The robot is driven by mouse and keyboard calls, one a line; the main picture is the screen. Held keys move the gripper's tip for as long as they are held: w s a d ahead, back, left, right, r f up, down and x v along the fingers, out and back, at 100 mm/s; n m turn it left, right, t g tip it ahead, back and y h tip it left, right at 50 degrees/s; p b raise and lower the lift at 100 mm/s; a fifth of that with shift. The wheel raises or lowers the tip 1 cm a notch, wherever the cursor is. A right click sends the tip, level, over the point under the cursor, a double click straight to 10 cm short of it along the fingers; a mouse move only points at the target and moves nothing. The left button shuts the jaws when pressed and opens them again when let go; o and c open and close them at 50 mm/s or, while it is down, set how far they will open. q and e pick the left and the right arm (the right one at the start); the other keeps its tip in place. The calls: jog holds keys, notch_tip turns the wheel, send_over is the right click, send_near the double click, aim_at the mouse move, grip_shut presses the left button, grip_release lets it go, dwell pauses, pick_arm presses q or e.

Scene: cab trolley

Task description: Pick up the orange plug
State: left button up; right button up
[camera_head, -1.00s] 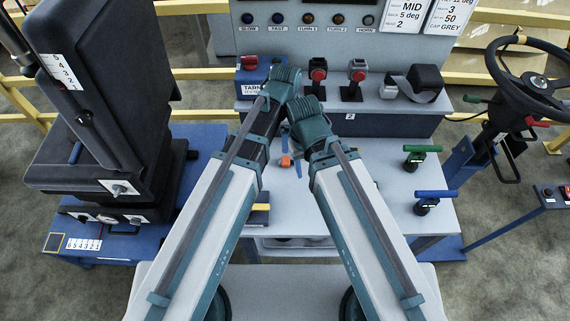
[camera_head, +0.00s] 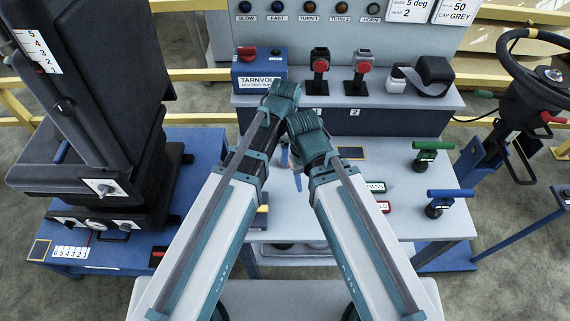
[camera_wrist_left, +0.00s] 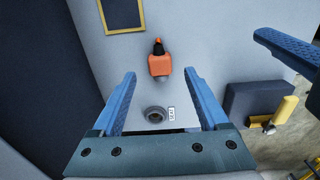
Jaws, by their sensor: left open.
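In the wrist picture the plug shows between and just beyond the fingertips, and nothing is held. Blue fingers of my right gripper (camera_wrist_left: 287,48) show at the upper right of the wrist view; its opening is unclear.
A dark round ring (camera_wrist_left: 155,114) with a small label lies below the plug in the wrist view. A yellow-edged dark pad (camera_wrist_left: 123,15) is above it. In the head view, a green-handled tool (camera_head: 430,150) and a blue-handled one (camera_head: 446,200) stand right; a black seat (camera_head: 95,100) stands left.

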pick_arm(q)
notch_tip(320, 180, down, 3)
jog(key=shift+f+b, duration=0.15)
jog(key=shift+b, duration=1.05)
pick_arm(e)
notch_tip(320, 180, down, 3)
jog(key=shift+f, duration=0.15)
pick_arm(q)
grip_shut()
